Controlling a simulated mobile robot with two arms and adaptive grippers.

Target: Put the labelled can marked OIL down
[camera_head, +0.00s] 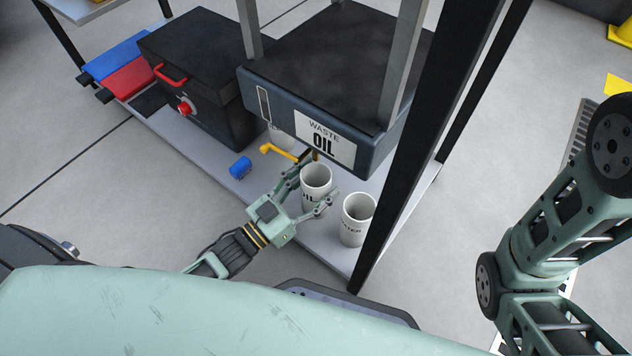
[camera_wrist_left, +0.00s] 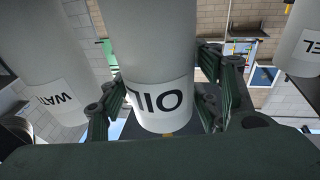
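The can marked OIL (camera_head: 316,182) is a white, open-topped cylinder at the shelf's front, below the WASTE OIL box. My left gripper (camera_head: 313,186) has one finger on each side of it and looks shut on it. In the left wrist view the OIL can (camera_wrist_left: 155,65) stands between both fingers, which seem to touch its sides. I cannot tell whether its base touches the shelf (camera_head: 325,245). My right arm (camera_head: 560,230) is at the right; its gripper is out of view.
A similar can marked WATER (camera_head: 356,222) stands just right of the OIL can. The WASTE OIL box (camera_head: 340,75), a black post (camera_head: 425,140), a yellow handle (camera_head: 277,151) and a blue cylinder (camera_head: 240,167) are nearby. A further can (camera_wrist_left: 302,40) shows in the wrist view.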

